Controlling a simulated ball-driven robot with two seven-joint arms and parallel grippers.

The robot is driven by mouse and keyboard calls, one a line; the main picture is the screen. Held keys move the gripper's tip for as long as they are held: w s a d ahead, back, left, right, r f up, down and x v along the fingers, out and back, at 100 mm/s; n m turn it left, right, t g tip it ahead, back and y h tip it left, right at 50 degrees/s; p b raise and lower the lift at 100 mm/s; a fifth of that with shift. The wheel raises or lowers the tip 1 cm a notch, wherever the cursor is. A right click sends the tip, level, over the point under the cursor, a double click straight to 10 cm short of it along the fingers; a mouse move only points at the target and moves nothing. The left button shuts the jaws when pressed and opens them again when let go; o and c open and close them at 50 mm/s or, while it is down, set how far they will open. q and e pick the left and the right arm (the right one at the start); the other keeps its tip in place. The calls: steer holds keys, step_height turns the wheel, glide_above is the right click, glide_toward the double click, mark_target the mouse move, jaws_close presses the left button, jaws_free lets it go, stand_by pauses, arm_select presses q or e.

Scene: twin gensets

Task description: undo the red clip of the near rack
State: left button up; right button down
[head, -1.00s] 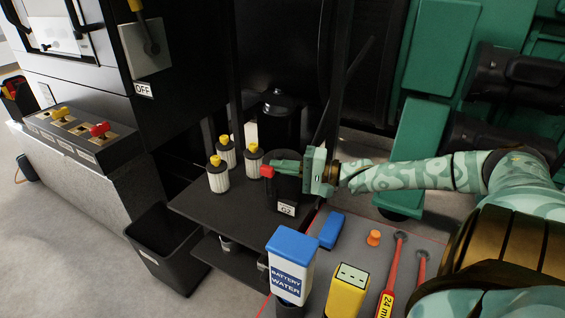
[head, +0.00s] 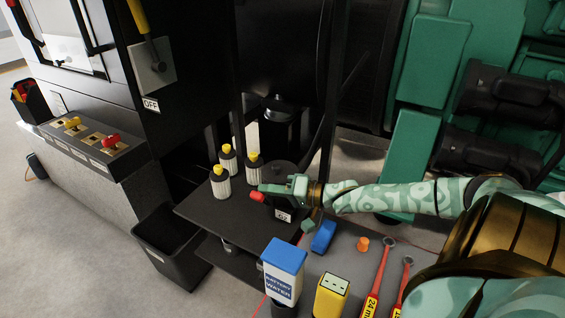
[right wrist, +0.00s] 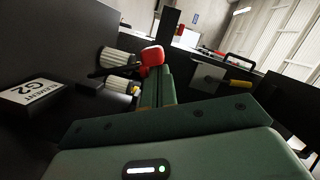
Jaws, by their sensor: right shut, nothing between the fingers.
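The red clip (head: 257,196) shows at the tip of my right gripper (head: 268,189), beside the black canister labelled G2 (head: 284,216) on the near rack (head: 222,214). In the right wrist view the red clip (right wrist: 152,56) is just beyond the ends of the green fingers (right wrist: 157,85). The fingers are shut with nothing between them. They look close to the clip or touching it; I cannot tell which. Part of the canister is hidden behind the gripper. My left gripper is not in view.
Several white filters with yellow caps (head: 220,183) stand on the rack beside the clip. A battery water bottle (head: 284,268), a blue block (head: 324,236) and red-handled wrenches (head: 378,280) are in front. A black bin (head: 172,246) stands at left.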

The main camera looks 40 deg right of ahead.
steer(key=a+n+p, duration=0.2)
steer(key=p, duration=0.1)
steer(key=shift+s+f+h, duration=0.15)
steer(key=shift+s+h, duration=0.15)
steer(key=shift+h, duration=0.1)
steer(key=shift+f, duration=0.35)
steer(key=p+v, duration=0.5)
steer(key=v, duration=1.1)
steer(key=shift+r, duration=0.2)
steer(key=shift+s+d, duration=0.1)
steer(key=shift+r, duration=0.1)
